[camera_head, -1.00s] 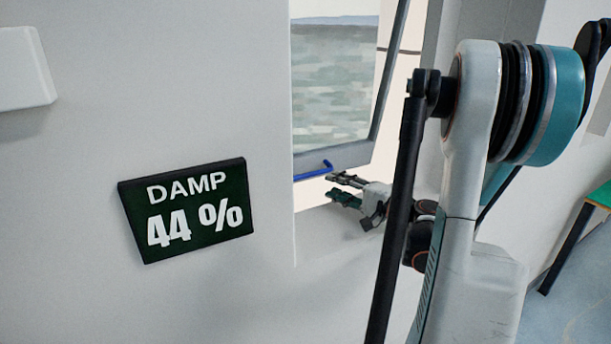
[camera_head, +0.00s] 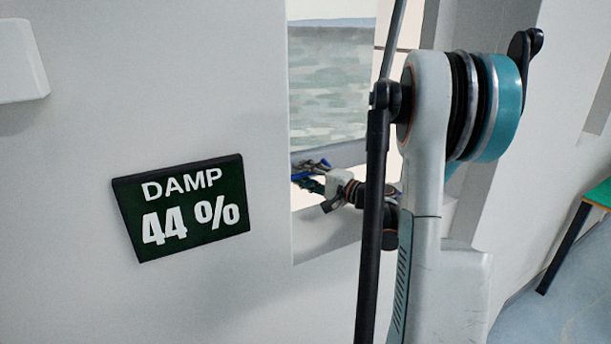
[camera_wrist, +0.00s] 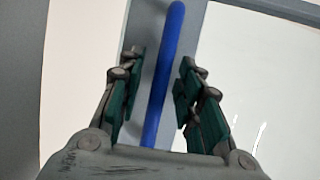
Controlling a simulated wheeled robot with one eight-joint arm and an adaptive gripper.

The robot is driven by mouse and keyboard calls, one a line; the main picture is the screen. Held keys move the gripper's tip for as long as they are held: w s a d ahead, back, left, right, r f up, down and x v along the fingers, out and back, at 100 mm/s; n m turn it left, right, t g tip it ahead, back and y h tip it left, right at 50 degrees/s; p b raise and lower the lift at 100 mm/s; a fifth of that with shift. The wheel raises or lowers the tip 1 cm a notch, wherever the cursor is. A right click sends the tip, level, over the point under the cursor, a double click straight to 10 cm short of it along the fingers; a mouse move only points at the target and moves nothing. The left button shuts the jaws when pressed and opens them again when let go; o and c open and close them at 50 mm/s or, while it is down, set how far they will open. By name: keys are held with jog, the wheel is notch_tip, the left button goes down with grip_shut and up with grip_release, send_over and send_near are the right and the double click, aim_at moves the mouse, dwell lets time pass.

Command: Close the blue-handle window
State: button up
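The window's grey frame (camera_head: 345,155) shows in the head view past the wall edge, partly hidden by my arm. Its blue handle (camera_head: 322,163) is at the frame's lower part, at my gripper's fingers. In the wrist view the blue handle (camera_wrist: 163,75) runs as a long bar between the two fingers of my gripper (camera_wrist: 160,95). The fingers are open, with a gap on each side of the handle.
A dark sign (camera_head: 182,208) reading DAMP 44 % is on the white wall left of the window opening. A white box (camera_head: 20,62) is on the wall at the upper left. A green-topped table (camera_head: 598,195) stands at the right edge.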

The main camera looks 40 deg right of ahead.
grip_shut()
jog(key=shift+m+g, duration=0.4)
jog(key=shift+g, duration=0.5)
jog(key=s+a, duration=0.1)
jog(key=s, duration=0.4)
jog(key=s+a+p, duration=0.1)
jog(key=s, duration=0.4)
jog(key=s+a+p, duration=0.1)
jog(key=s, duration=0.4)
jog(key=shift+a, duration=0.2)
jog(key=shift+s+a+f, duration=0.2)
jog(key=shift+s+a, duration=0.05)
jog(key=shift+s, duration=0.1)
jog(key=shift+c, duration=0.3)
grip_release()
jog(key=shift+s, duration=0.1)
jog(key=shift+o, duration=0.6)
jog(key=shift+s+r, duration=0.1)
jog(key=shift+s, duration=0.15)
jog(key=shift+w, duration=0.2)
jog(key=v, duration=1.2)
jog(key=shift+r, duration=0.1)
